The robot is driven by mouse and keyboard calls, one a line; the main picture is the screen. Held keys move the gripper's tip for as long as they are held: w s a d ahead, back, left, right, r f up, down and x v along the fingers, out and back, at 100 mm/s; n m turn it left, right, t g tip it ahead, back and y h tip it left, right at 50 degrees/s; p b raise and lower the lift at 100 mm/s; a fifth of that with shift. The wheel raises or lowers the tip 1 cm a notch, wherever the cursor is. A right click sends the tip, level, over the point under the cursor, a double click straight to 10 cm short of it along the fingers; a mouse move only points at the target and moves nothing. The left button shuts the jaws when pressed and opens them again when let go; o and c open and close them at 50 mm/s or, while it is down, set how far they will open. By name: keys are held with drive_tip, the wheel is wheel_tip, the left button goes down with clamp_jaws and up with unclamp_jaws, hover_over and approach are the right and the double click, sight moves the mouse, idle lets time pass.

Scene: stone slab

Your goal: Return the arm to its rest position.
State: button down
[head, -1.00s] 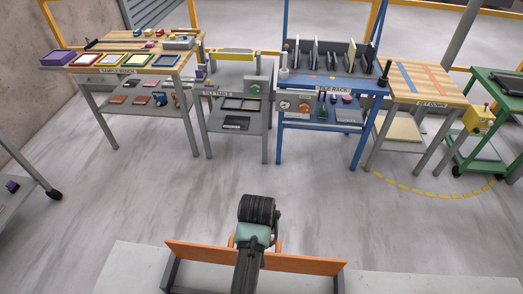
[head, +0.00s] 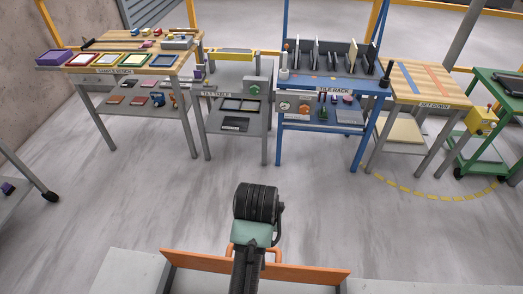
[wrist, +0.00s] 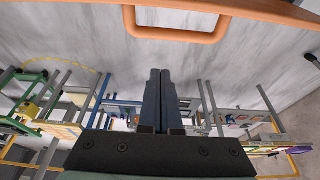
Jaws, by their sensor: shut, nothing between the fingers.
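My arm (head: 255,215) rises from the bottom middle of the head view, with a dark ribbed joint at its top. In the wrist view my gripper (wrist: 160,72) is shut, its two dark fingers side by side with nothing between them. It touches nothing that I can see. The fingertips cannot be made out in the head view.
Beyond open grey floor (head: 150,205) stand the sample bench (head: 110,72), a grey tile table (head: 235,125), the blue tile rack (head: 335,90), the set-down table (head: 430,92) and a green cart (head: 497,85). A cart (head: 22,190) stands at left. The wrist view shows the surroundings upside down.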

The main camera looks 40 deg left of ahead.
drive_tip(key=w+d+r+m+t+y+b, duration=0.1)
drive_tip(key=w+d+r+t, duration=0.25)
drive_tip(key=r, duration=0.55)
drive_tip(key=w+d+r+m+t+b, duration=0.15)
drive_tip(key=w+r+t, duration=0.3)
drive_tip(key=r, duration=0.55)
drive_tip(key=w+d+r+m+t+y, duration=0.1)
drive_tip(key=w+d+r+t, duration=0.3)
drive_tip(key=r, duration=0.5)
drive_tip(key=s+d+r+t+h+b, duration=0.1)
drive_tip(key=d+r+t, duration=0.1)
drive_tip(key=r, duration=0.4)
drive_tip(key=s+d+r+m+t, duration=0.1)
drive_tip(key=d+r+t, duration=0.15)
drive_tip(key=r, duration=0.25)
drive_tip(key=s+d+r+t+h+b, duration=0.1)
drive_tip(key=d+r+t, duration=0.15)
drive_tip(key=r, duration=0.35)
drive_tip(key=s+d+r+m+t+h, duration=0.1)
drive_tip(key=s+d+r+t, duration=0.4)
drive_tip(key=s+r, duration=0.5)
drive_tip(key=shift+d+r+m+h, duration=0.25)
drive_tip(key=shift+r+m+h, duration=0.15)
drive_tip(key=shift+r, duration=0.15)
